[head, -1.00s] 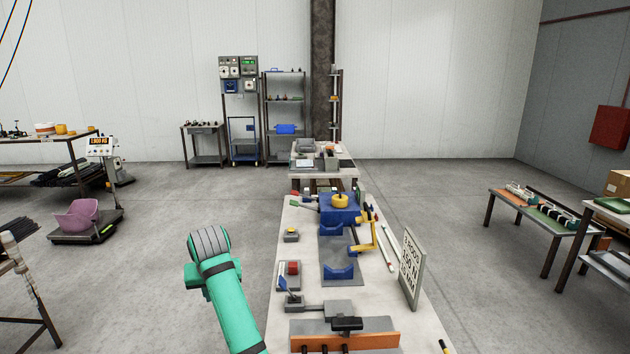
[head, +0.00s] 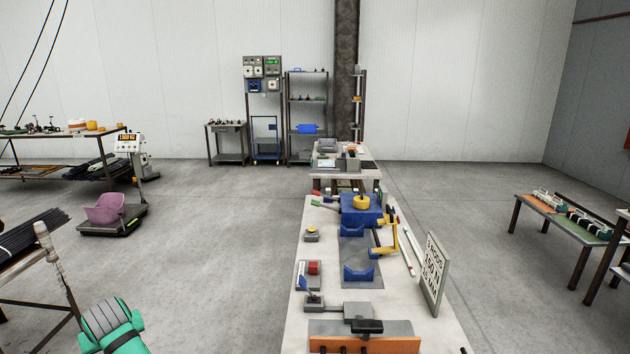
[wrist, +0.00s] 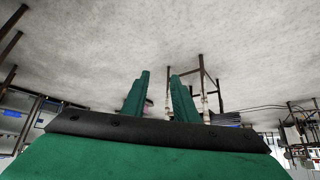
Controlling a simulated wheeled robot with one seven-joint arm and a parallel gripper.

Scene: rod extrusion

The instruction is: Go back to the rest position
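My gripper (wrist: 159,95) shows in the wrist view as two green fingers standing apart, with only floor and distant furniture seen between them. It holds nothing that I can see. In the head view a green part of my arm shows at the bottom left, beside the long workbench and over the floor; the fingers are not visible there. The wrist picture is upside down, with the grey floor at the top.
A long workbench (head: 320,270) with blue supports (head: 358,273), an orange plate (head: 365,343) and a sign (head: 433,272) stands at centre right. A rack of dark rods (head: 30,235) stands at left, near my arm. A pink bin (head: 106,209) sits on a scale. Floor between is clear.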

